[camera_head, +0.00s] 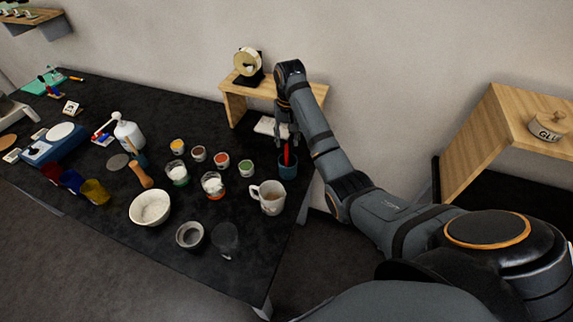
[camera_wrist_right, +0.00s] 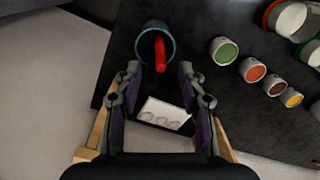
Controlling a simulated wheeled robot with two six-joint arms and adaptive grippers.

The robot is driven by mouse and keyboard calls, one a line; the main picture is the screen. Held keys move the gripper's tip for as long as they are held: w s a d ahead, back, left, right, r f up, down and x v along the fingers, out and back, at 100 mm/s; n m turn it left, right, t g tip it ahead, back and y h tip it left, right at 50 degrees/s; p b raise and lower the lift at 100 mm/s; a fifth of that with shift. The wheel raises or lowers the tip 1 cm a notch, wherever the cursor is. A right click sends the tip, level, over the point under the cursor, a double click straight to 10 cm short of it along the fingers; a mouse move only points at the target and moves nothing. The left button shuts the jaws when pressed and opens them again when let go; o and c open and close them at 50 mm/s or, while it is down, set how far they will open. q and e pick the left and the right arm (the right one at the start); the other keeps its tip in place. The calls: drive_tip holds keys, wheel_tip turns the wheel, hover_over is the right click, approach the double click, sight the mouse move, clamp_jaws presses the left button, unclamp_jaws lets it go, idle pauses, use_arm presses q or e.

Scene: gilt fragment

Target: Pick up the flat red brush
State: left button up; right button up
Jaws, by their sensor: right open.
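The flat red brush (camera_head: 286,153) stands in a dark teal cup (camera_head: 288,168) near the right edge of the dark table. In the right wrist view the red brush (camera_wrist_right: 160,54) leans inside the teal cup (camera_wrist_right: 145,38), its end toward the gripper. My right gripper (camera_head: 287,138) is above the cup, around the upper end of the brush as far as the head view shows. In the right wrist view my right gripper (camera_wrist_right: 158,78) is open, its fingers on either side of the brush and apart from it. My left gripper is not in view.
A white mug (camera_head: 269,197) stands just in front of the cup. Small paint pots, including a green one (camera_head: 246,168), are to the left. A wooden stand (camera_head: 236,101) is behind, with a white card (camera_wrist_right: 163,114) by it. The table's right edge is close.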

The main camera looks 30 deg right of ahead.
sight(287, 149)
wheel_tip(287, 149, down, 3)
drive_tip(key=b, duration=0.2)
drive_tip(key=shift+s+a+f+b, duration=0.1)
drive_tip(key=shift+s+f+b, duration=0.1)
drive_tip(key=shift+b, duration=0.2)
drive_tip(key=shift+f+p, duration=0.35)
drive_tip(key=shift+p, duration=0.1)
drive_tip(key=shift+w+f, duration=0.2)
drive_tip(key=shift+f, duration=0.2)
drive_tip(key=shift+s+r, duration=0.1)
drive_tip(key=c, duration=0.4)
clamp_jaws()
drive_tip(key=shift+r, duration=0.1)
